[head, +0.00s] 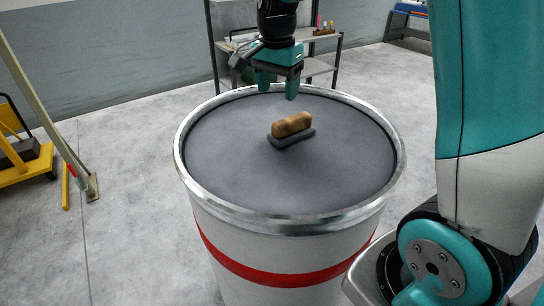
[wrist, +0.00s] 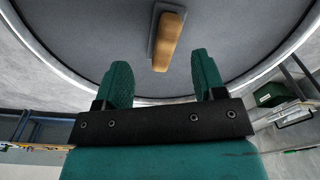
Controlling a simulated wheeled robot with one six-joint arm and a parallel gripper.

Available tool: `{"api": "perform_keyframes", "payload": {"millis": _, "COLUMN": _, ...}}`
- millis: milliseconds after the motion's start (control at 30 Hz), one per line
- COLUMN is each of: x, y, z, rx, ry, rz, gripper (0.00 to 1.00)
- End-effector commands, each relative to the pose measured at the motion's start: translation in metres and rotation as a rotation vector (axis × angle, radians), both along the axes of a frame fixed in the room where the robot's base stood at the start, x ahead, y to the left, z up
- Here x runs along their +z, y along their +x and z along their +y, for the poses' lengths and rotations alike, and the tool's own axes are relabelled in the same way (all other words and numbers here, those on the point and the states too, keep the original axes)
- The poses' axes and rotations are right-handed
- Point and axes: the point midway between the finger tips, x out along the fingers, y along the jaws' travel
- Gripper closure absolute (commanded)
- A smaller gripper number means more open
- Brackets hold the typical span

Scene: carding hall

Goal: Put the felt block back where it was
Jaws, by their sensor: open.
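The felt block (head: 291,130) looks like a dark grey slab with a tan, rounded upper part. It lies flat on the grey top inside the rim of a white drum (head: 290,219) with a red band, right of the top's middle. In the wrist view the block (wrist: 168,42) is beyond the fingertips, a little right of centre. My gripper (head: 278,92) is open and empty, above the drum's far rim, behind the block and apart from it. Its two teal fingers also show in the wrist view (wrist: 163,75), with nothing between them.
A metal shelf bench (head: 318,62) with small items stands behind the drum. A yellow cart (head: 22,150) and a leaning pole (head: 45,100) are at the left. The drum's raised metal rim surrounds the top; the grey surface around the block is clear.

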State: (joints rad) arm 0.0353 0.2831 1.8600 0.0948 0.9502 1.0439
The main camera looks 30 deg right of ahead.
Motion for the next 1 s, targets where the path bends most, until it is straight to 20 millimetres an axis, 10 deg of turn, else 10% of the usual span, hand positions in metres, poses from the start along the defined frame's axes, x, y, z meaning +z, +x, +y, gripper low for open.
{"api": "perform_keyframes", "payload": {"millis": 200, "x": 0.014, "y": -0.129, "z": 0.118, "rx": 1.021, "ry": 0.145, "rz": -0.089, "gripper": 0.36}}
{"api": "perform_keyframes", "payload": {"millis": 400, "x": 0.008, "y": -0.229, "z": 0.168, "rx": 1.639, "ry": 0.244, "rz": -0.210, "gripper": 0.36}}
{"api": "perform_keyframes", "payload": {"millis": 800, "x": 0.004, "y": -0.251, "z": 0.178, "rx": 1.772, "ry": 0.268, "rz": -0.243, "gripper": 0.36}}
{"api": "perform_keyframes", "payload": {"millis": 1000, "x": -0.029, "y": -0.251, "z": 0.177, "rx": 1.770, "ry": 0.267, "rz": -0.242, "gripper": 0.46}}
